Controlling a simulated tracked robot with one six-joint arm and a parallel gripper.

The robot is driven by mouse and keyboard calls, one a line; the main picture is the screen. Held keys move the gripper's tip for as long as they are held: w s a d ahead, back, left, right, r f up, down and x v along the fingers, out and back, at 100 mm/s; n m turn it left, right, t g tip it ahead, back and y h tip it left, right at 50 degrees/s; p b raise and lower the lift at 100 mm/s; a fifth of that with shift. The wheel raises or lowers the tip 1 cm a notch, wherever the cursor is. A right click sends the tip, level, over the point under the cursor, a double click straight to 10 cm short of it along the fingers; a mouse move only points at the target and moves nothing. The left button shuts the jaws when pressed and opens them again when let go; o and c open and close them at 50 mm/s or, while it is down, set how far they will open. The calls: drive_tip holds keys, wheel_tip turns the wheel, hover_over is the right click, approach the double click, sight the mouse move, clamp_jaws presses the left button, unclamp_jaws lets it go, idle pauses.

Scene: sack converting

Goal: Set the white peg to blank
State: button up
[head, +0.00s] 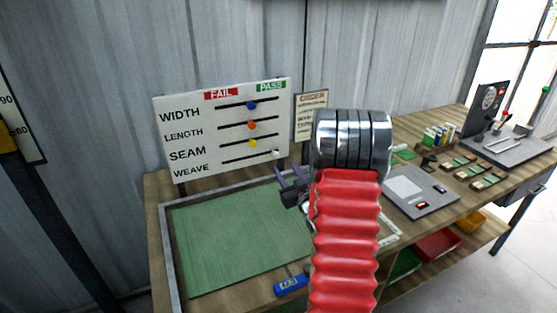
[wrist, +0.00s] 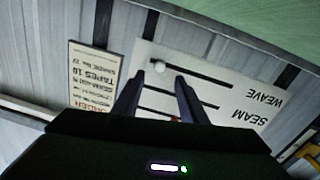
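The white board (head: 200,140) stands behind the bench, with WIDTH, LENGTH, SEAM and WEAVE rows under FAIL and PASS headings. The white peg (head: 277,153) sits at the right end of the lowest slot, the WEAVE row, on the PASS side. The blue peg (head: 251,105), orange peg (head: 252,125) and yellow peg (head: 253,142) are near the middle of their slots. My gripper (head: 293,178) is open and empty, a little below the white peg. In the upside-down wrist view, the white peg (wrist: 158,66) shows beyond the gap between the open fingertips (wrist: 156,80), apparently untouched.
A small order card (head: 311,116) stands right of the board. A green mat (head: 235,240) lies in a grey-edged tray below it, with a blue tool (head: 291,285) at its front. A grey scale (head: 420,191) and several small blocks lie to the right.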

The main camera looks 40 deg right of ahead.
sight(276, 157)
drive_tip(key=x, duration=0.8)
drive_tip(key=shift+c, duration=0.6)
clamp_jaws()
